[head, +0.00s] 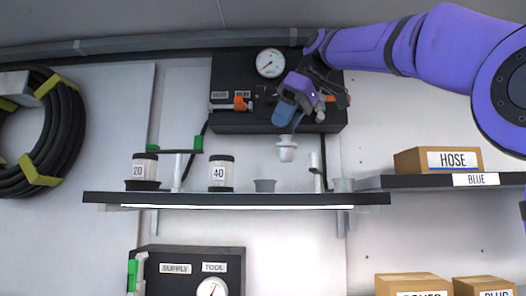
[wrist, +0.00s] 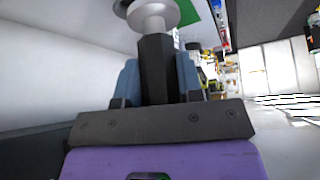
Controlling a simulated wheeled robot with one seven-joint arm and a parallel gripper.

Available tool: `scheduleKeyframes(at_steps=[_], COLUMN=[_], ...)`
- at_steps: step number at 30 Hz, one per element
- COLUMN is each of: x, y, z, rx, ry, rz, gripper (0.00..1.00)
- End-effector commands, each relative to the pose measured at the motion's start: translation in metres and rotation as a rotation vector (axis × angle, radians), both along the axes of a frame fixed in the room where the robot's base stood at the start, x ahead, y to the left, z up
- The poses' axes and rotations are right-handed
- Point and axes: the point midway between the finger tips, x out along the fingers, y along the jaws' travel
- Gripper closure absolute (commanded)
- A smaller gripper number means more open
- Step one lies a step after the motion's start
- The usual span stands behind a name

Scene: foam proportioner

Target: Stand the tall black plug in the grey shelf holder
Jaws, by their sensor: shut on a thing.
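My gripper (head: 290,112) is shut on a plug, pointing down above the shelf. In the wrist view, the plug's black faceted body (wrist: 157,68) sits between my two blue fingers, with a pale grey stepped end beyond them. In the head view only that pale end (head: 287,148) shows clearly below the fingers; the black part is hidden. A small grey cup-like holder (head: 265,186) stands on the shelf, below and slightly left of the plug, apart from it. A similar grey cup (head: 343,185) stands farther right. Both look empty from the side, but their insides are hidden.
The dark shelf (head: 240,199) also carries jars marked 20 (head: 144,169) and 40 (head: 221,174). A pale upright post (head: 317,172) stands between the grey cups. Behind my gripper is a black panel (head: 233,73) with a gauge and valves. A HOSE box (head: 438,161) sits right.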

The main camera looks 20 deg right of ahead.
Motion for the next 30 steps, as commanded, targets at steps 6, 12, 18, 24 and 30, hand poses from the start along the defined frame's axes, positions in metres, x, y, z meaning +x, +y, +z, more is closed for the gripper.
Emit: scheduleKeyframes(at_steps=[6, 12, 18, 24, 30], x=[0.050, 0.075, 0.079, 0.079, 0.079], y=[0.011, 0.017, 0.018, 0.018, 0.018], z=[-0.006, -0.007, -0.013, -0.035, -0.043], rx=[-0.001, 0.000, 0.001, 0.001, 0.000], ry=[0.002, 0.000, 0.001, 0.001, 0.000], rz=[0.002, 0.001, 0.001, 0.001, 0.001], gripper=[0.92, 0.92, 0.92, 0.92, 0.92])
